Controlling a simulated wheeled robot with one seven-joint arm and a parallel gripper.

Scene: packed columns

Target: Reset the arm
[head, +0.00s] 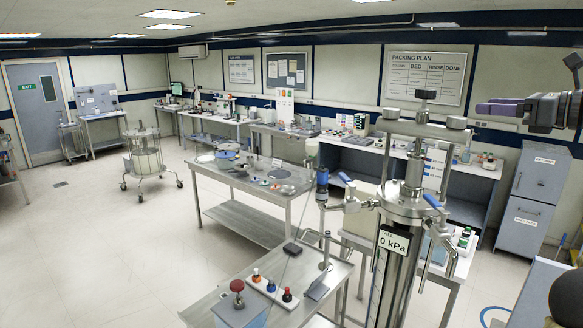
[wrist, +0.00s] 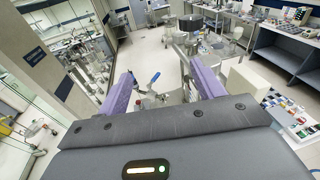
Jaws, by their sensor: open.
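My gripper (head: 482,108) is at the upper right of the head view, held up in the air with its purple finger pointing left. In the wrist view my gripper (wrist: 160,85) shows two purple fingers spread well apart. Nothing is between them but the room behind. The gripper is open and empty. My dark arm runs off the right edge of the head view.
A tall metal column (head: 398,225) with valves and a "0 kPa" label stands in front of me, left of my gripper. A steel table (head: 280,205) is behind it. Grey cabinets (head: 535,185) stand at right.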

